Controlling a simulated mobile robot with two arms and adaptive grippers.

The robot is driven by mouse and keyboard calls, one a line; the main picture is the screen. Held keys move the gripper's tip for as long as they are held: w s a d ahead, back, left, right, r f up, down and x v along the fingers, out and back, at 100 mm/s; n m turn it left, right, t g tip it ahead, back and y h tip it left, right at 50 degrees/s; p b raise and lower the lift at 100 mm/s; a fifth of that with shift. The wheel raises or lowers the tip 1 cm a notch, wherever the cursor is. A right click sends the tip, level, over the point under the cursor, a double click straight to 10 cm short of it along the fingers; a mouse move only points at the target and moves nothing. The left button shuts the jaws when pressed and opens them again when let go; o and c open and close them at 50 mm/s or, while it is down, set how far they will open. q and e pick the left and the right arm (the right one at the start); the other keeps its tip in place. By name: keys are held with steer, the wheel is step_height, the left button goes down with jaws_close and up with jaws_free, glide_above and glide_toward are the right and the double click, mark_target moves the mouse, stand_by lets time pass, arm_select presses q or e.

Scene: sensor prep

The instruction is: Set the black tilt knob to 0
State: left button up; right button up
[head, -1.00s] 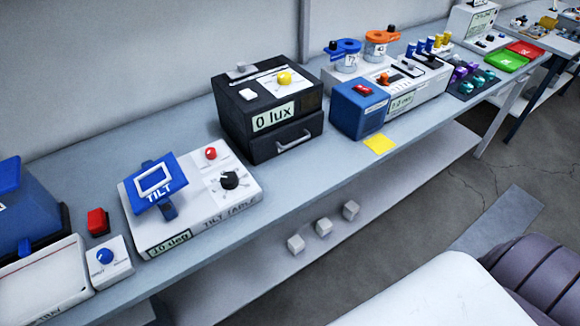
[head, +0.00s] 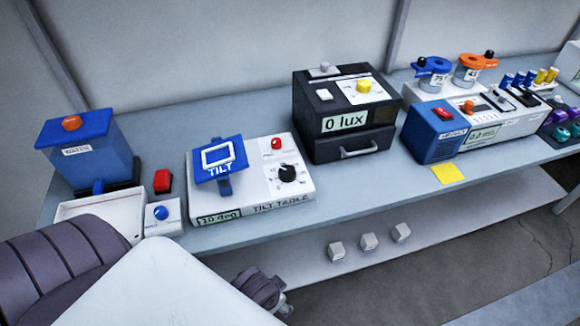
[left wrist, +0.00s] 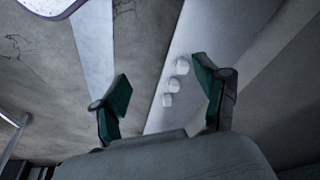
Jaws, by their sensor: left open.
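The black tilt knob (head: 287,173) is on the right of the white tilt table box (head: 262,208), with dial marks around it. The box's front readout (head: 219,216) ends in "deg"; its number is too blurred to be sure of. A blue tilting plate (head: 219,160) marked TILT sits tilted on the left of the box. My left gripper (left wrist: 160,75) is open and empty in the left wrist view, over the floor and lower shelf. A dark part at the end of my left arm shows low in the head view, in front of the bench and apart from the knob. My right gripper is out of view.
A red button (head: 277,143) is just behind the knob. The black lux box (head: 345,115) stands to the right, a blue-knob box (head: 161,215) and blue water container (head: 88,150) to the left. Several pale cubes (head: 368,242) lie on the lower shelf.

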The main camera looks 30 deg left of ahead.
arm_select(q)
steer(key=w+d+r+m+t+h, duration=0.15)
steer(key=w+r+m+t, duration=0.45)
steer(key=w+r, duration=0.75)
steer(key=w+d+r+m+t, duration=0.35)
steer(key=w+r+t, duration=0.5)
steer(key=r, duration=0.85)
steer(key=w+d+r+m+g+h, duration=0.1)
steer(key=d+r+m+g+h, duration=0.45)
steer(key=m, duration=0.85)
steer(key=w+d+r+m+g+h, duration=0.1)
steer(key=d+r+m+g+h, duration=0.1)
steer(key=d+r+m+h, duration=0.8)
steer(key=m+g+y, duration=1.1)
steer(key=m+y, duration=0.6)
steer(key=m, duration=0.3)
glide_toward(288, 170)
steer(key=shift+n, duration=0.25)
steer(key=f+p, duration=0.1)
steer(key=f, duration=0.1)
steer(key=f+p, duration=0.1)
steer(key=f, duration=0.2)
steer(key=f+p, duration=0.2)
steer(key=f, duration=0.1)
steer(key=shift+s+d+f, duration=0.1)
steer(key=shift+s+f, duration=0.05)
steer(key=shift+s, duration=0.2)
steer(key=shift+f, duration=0.5)
